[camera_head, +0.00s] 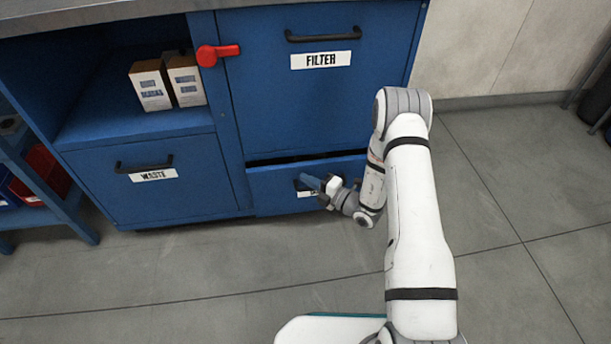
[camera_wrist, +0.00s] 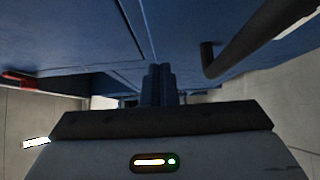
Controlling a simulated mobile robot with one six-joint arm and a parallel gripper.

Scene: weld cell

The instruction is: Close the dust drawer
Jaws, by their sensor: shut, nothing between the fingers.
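The dust drawer (camera_head: 272,190) is the low blue drawer under the filter door in the head view. A dark gap shows along its top edge, so it stands slightly open. Its label and most of its handle are hidden behind my gripper. My gripper (camera_head: 305,180) is at the drawer's front, close to the handle; I cannot tell whether it touches. In the wrist view my gripper (camera_wrist: 158,72) has its fingers together with nothing between them. A dark bar handle (camera_wrist: 210,62) shows to the right of the fingers there.
The filter door (camera_head: 320,85) is above, with a red latch (camera_head: 218,54) at its left. The waste drawer (camera_head: 145,190) is on the left, below a shelf with two boxes (camera_head: 168,82). A blue rack (camera_head: 50,200) stands at far left. The floor in front is clear.

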